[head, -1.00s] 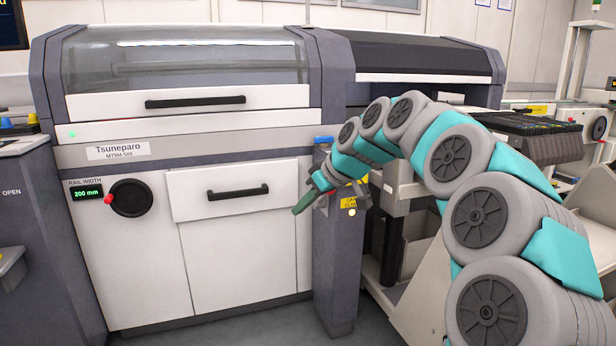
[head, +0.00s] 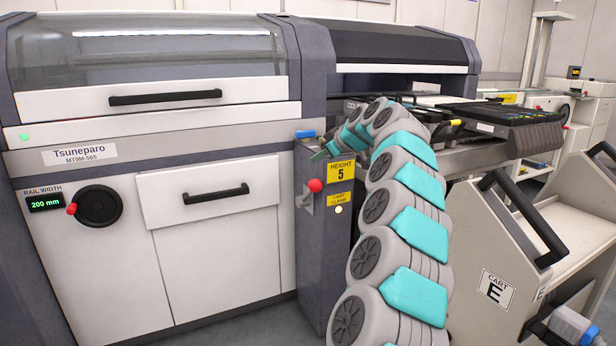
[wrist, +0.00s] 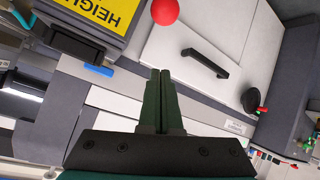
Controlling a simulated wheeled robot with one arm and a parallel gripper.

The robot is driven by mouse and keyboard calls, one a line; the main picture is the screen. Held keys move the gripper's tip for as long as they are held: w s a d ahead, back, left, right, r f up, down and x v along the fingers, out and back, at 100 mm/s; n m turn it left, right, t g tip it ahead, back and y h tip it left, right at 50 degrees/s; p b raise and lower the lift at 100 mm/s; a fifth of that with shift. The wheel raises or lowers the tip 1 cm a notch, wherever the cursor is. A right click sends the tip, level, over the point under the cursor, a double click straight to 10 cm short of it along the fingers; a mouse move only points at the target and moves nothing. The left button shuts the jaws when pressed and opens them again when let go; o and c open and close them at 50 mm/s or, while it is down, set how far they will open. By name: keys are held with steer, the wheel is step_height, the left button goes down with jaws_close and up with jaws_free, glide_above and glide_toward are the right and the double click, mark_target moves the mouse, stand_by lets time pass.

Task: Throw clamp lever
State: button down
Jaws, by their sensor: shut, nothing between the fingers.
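The clamp lever (head: 306,199) is on the grey post beside the white machine, left of the yellow "CART CLAMP" label (head: 340,200). Its red ball knob (head: 315,185) points up and to the right. My gripper (head: 320,155) is above the knob in the head view, partly hidden by my arm. In the wrist view my gripper (wrist: 160,72) has its green fingers together and empty. The red knob (wrist: 165,11) lies beyond the fingertips, with a gap; the lever's shaft is out of that picture.
The yellow "HEIGHT 5" sign (head: 341,172) sits just above the lever. The rail width knob (head: 100,206) and a drawer handle (head: 216,194) are to the left. Cart E (head: 480,230) stands at the right.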

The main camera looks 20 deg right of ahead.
mark_target(312, 182)
steer(key=shift+w+f+p, duration=0.3)
steer(key=shift+w+f, duration=0.6)
steer(key=shift+f, duration=0.4)
steer(key=shift+w+f+p, duration=0.35)
steer(key=shift+w+f, duration=0.6)
steer(key=shift+f, duration=0.35)
steer(key=shift+w+f+p, duration=0.3)
steer(key=shift+w+f, duration=0.6)
steer(key=shift+f, duration=0.4)
steer(key=shift+f, duration=0.1)
steer(key=shift+s+f+b, duration=0.2)
steer(key=shift+f+b, duration=0.1)
steer(key=shift+b, duration=0.7)
steer(key=shift+s, duration=0.1)
